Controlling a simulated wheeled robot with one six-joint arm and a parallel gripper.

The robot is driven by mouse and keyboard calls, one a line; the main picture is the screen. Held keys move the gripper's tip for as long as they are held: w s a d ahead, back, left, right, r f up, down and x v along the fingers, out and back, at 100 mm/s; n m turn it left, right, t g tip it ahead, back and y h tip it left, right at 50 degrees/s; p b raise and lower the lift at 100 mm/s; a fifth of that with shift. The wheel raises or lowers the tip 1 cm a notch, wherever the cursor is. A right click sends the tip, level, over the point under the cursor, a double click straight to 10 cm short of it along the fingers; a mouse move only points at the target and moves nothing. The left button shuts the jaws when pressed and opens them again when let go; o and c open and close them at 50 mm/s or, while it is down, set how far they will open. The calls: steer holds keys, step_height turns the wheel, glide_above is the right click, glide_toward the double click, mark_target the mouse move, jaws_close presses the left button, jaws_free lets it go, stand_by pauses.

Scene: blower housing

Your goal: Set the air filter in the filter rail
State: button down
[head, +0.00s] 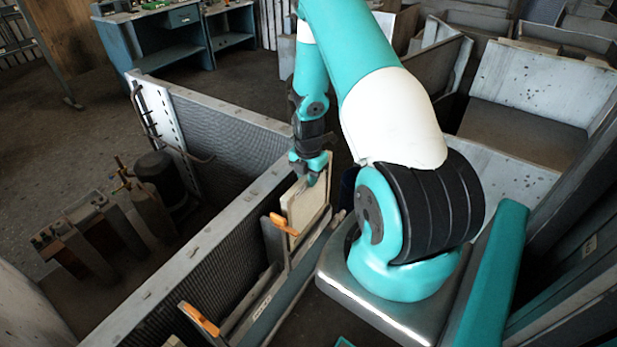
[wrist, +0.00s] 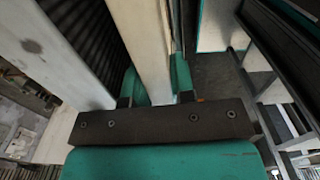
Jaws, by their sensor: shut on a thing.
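The air filter (head: 304,208) is a thin cream panel standing on edge in the head view. My gripper (head: 309,174) is shut on its upper edge from above. In the wrist view the filter (wrist: 150,48) runs between the two teal fingers of my gripper (wrist: 157,88). The filter rail (head: 268,304) is a long grey channel beside the mesh wall, with orange latches (head: 283,225) (head: 199,319) along it. The filter stands at the rail's far end, behind the farther latch. Its lower edge is hidden, so I cannot tell whether it is seated.
A grey-framed mesh wall (head: 214,233) runs close along the filter's left side. Gas cylinders (head: 153,209) stand beyond it at left. A blue workbench (head: 156,38) is at the back, and pale bins (head: 540,84) are at right.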

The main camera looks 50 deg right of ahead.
mark_target(308, 197)
steer(key=shift+f, duration=0.1)
stand_by(0.3)
steer(key=shift+f+b, duration=1)
steer(key=shift+f, duration=0.35)
steer(key=shift+f+b, duration=1)
steer(key=shift+f, duration=0.3)
steer(key=shift+f+b, duration=0.65)
steer(key=shift+f, duration=0.05)
steer(key=shift+f+b, duration=0.5)
steer(key=shift+f, duration=0.25)
